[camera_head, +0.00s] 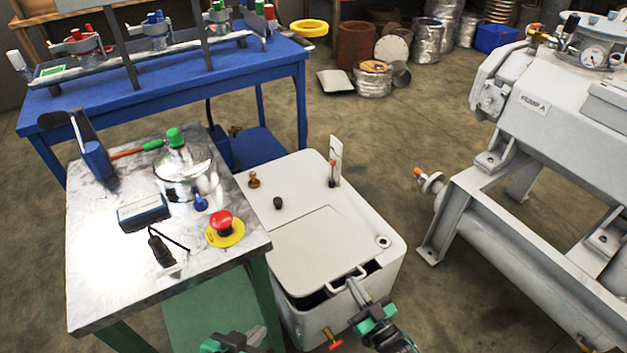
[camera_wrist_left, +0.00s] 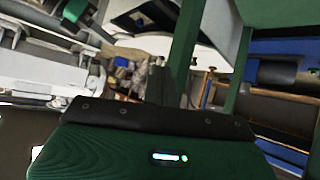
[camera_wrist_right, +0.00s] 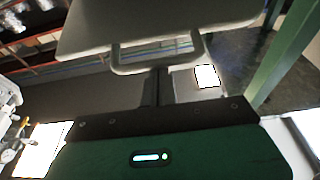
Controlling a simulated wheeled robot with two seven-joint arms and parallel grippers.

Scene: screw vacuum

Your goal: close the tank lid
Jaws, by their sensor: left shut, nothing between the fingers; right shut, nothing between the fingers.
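The white tank (camera_head: 385,270) stands on the floor right of the metal work table. Its lid (camera_head: 315,250) is slightly raised at the front, with a dark gap under its front edge. The lid has a loop handle (camera_head: 343,282) at that edge, also seen in the right wrist view (camera_wrist_right: 118,62). My right gripper (camera_head: 356,288) is shut and empty, its fingertips close by the handle; in the right wrist view the fingertips (camera_wrist_right: 158,75) sit just below the handle bar. Contact cannot be told. My left gripper (camera_head: 232,341) is shut and empty, low beside the table.
The metal table (camera_head: 110,270) with a red emergency button (camera_head: 222,221) and a steel pot (camera_head: 187,172) stands left of the tank. A blue bench (camera_head: 150,90) is behind. A grey pump (camera_head: 550,130) stands at right. Floor between tank and pump is clear.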

